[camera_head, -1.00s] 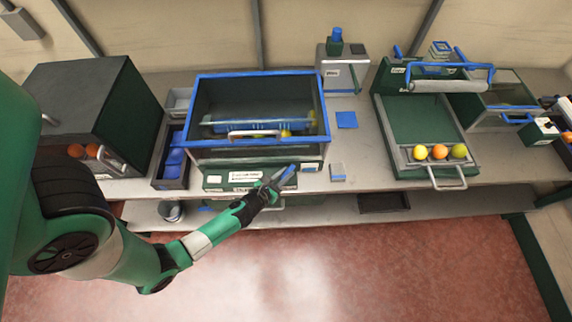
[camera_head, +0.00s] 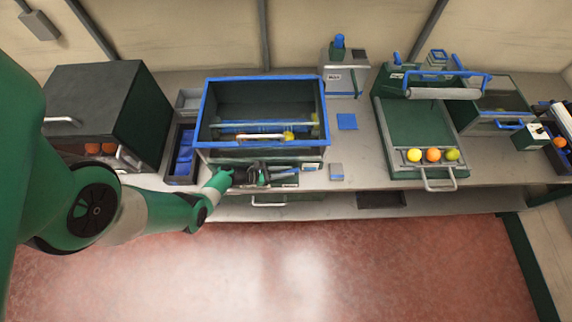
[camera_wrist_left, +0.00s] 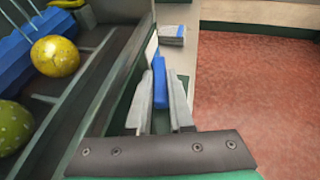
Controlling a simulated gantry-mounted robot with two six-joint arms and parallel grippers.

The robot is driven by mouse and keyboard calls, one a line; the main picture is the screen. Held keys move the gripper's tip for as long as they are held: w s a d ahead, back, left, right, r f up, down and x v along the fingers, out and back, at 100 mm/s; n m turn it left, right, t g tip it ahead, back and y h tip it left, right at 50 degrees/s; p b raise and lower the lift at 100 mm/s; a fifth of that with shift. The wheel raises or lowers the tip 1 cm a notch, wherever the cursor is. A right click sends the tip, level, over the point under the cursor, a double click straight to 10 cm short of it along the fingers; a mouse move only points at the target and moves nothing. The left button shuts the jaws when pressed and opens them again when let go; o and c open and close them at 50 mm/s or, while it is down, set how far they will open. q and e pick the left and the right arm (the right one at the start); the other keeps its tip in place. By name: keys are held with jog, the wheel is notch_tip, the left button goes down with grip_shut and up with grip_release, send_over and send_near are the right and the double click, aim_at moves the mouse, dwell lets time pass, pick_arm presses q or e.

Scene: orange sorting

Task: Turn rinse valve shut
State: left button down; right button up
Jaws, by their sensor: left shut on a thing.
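The blue valve handle (camera_head: 311,166) is at the front right of the blue-rimmed wash basin (camera_head: 203,112). In the left wrist view the handle (camera_wrist_left: 160,84) stands between the two grey fingers. My left gripper (camera_head: 292,170) is shut on the handle, and its forearm comes in from the left along the basin's front. The left wrist view also shows the gripper (camera_wrist_left: 160,100) from behind, beside the basin wall. The valve's body is mostly hidden by the gripper. My right gripper is out of view.
A yellow orange (camera_wrist_left: 55,56) and a greenish one (camera_wrist_left: 12,128) lie in the basin. A grey-and-blue block (camera_head: 336,171) sits on the bench just right of the valve. A green tray (camera_head: 412,135) with three oranges stands further right. The floor in front is clear.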

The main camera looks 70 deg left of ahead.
pick_arm(q)
jog(key=shift+r, duration=0.1)
dwell(0.3)
jog(key=c, duration=0.8)
grip_release()
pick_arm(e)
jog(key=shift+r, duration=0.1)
